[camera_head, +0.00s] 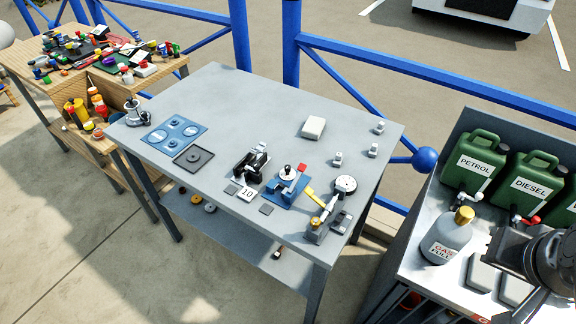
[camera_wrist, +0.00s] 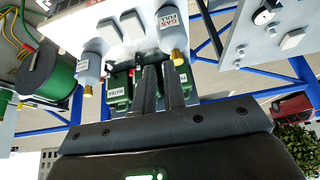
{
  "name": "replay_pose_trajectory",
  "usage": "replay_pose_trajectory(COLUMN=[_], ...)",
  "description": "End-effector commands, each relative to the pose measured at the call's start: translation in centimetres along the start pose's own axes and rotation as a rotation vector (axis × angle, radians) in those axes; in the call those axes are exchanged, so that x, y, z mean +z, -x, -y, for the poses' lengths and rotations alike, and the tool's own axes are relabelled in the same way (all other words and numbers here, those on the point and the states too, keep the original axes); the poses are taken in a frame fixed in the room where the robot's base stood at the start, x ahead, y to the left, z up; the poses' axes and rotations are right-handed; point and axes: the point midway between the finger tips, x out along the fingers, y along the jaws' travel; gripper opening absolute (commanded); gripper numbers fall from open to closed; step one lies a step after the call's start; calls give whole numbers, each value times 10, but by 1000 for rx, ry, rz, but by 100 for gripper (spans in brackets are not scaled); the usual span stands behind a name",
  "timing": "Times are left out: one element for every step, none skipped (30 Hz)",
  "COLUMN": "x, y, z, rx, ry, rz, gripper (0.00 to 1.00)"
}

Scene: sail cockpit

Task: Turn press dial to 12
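Several small devices stand on the grey metal table (camera_head: 235,107) in the head view. A black press-like device (camera_head: 250,163) has a white tile reading "10" (camera_head: 247,194) in front of it. A device with a red-tipped knob sits on a blue base (camera_head: 287,188). A device with a round pale dial top (camera_head: 345,184) stands to its right, with a yellow lever. I cannot tell which carries the press dial; its reading is too small. My gripper (camera_wrist: 161,75) is well away to the right, with a narrow gap between its fingers and nothing held. My dark wrist shows at the head view's right edge.
A side bench (camera_head: 410,262) holds green jerrycans (camera_head: 475,160) and a grey gas bottle (camera_head: 448,237) close to my arm. A blue railing (camera_head: 430,78) runs behind the table. A blue plate (camera_head: 173,133) and a white block (camera_head: 313,127) lie on the table.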

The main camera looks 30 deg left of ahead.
Motion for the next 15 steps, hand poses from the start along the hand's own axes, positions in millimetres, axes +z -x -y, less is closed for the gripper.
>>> replay_pose_trajectory(x=[-6,-10,-17,-23,-30,-41,-48,-56,-66,-74,-81,-90,-97,-104,-112], y=[0,-1,-1,-1,-2,-3,-4,-6,-8,-10,-12,-15,-17,-20,-24], z=[3,6,10,14,19,26,32,38,47,54,61,72,80,88,99], rx=[-7,-12,-20,-27,-35,-45,-53,-61,-70,-77,-83,-90,-96,-101,-107], ry=[3,5,7,8,9,11,13,14,16,18,19,21,23,24,27], rz=[7,14,23,32,41,55,66,77,92,103,115,130,140,151,167], gripper=[15,17,20,23,25,29,31,34,37,39,40,40,40,40,40])
